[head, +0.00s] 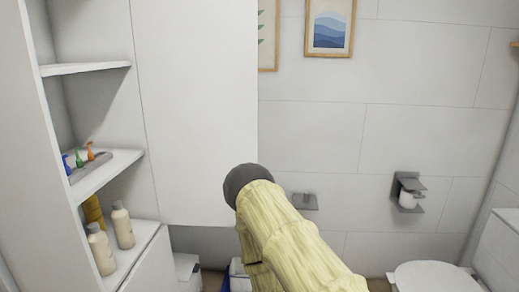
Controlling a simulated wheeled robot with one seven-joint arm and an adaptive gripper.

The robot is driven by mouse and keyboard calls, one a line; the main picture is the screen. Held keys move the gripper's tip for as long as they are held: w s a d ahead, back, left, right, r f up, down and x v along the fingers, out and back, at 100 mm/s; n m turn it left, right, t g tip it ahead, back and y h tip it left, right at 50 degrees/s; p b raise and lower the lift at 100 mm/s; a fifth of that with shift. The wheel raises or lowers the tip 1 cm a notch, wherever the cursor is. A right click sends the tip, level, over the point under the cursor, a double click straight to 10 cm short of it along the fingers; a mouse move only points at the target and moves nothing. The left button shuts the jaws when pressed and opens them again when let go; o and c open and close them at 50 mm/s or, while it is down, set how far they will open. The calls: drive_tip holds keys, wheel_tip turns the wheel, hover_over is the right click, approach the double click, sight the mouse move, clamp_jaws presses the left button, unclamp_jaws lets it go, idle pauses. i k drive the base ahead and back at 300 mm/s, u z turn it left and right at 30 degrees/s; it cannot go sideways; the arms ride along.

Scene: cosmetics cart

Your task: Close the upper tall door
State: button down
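The upper tall door (195,100) is a plain white panel that stands open from the right side of a white shelf cabinet (22,110). Its free edge reaches the middle of the view, and its top is cut off by the picture. My arm rises from the bottom edge, pale yellow with a dark grey rounded joint in front of the door's lower right corner. I cannot tell whether the arm touches the door. My gripper does not show.
The open shelves hold small spray bottles (78,157) and cream bottles (122,226). A lower white door (150,272) sits below. A toilet (430,277) and a paper holder (408,192) are at the right. Framed pictures (330,28) hang on the tiled wall.

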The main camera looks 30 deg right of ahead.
sight(197, 60)
drive_tip(key=z, duration=1.2)
drive_tip(key=i, duration=0.55)
drive_tip(key=u, duration=0.4)
